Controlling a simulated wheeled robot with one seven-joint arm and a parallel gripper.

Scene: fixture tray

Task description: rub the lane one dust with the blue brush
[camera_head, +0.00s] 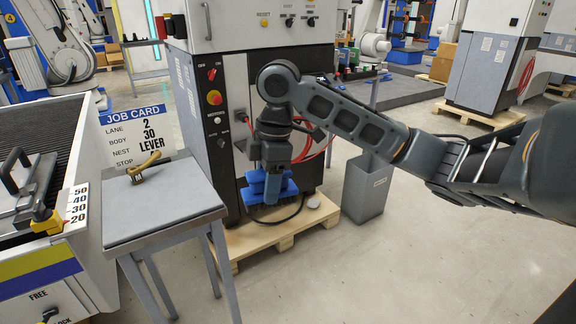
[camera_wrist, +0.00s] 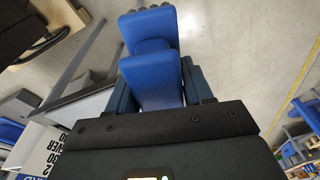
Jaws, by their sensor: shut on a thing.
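My gripper (camera_head: 272,172) hangs pointing down to the right of the small grey table, in front of the machine cabinet. It is shut on the blue brush (camera_head: 287,190), which it holds in the air. In the wrist view the blue brush (camera_wrist: 150,60) sticks out from between my fingers, with dark bristle tips at its far end. The fixture tray (camera_head: 72,225) stands at the left, with a grey ribbed bed and a scale reading 50, 40, 30, 20. I cannot make out any dust in it.
A job card (camera_head: 136,130) reads lane 2, body 30, nest lever. A grey bin (camera_head: 365,188) and a wooden pallet (camera_head: 250,245) stand near my gripper. The floor at front right is clear.

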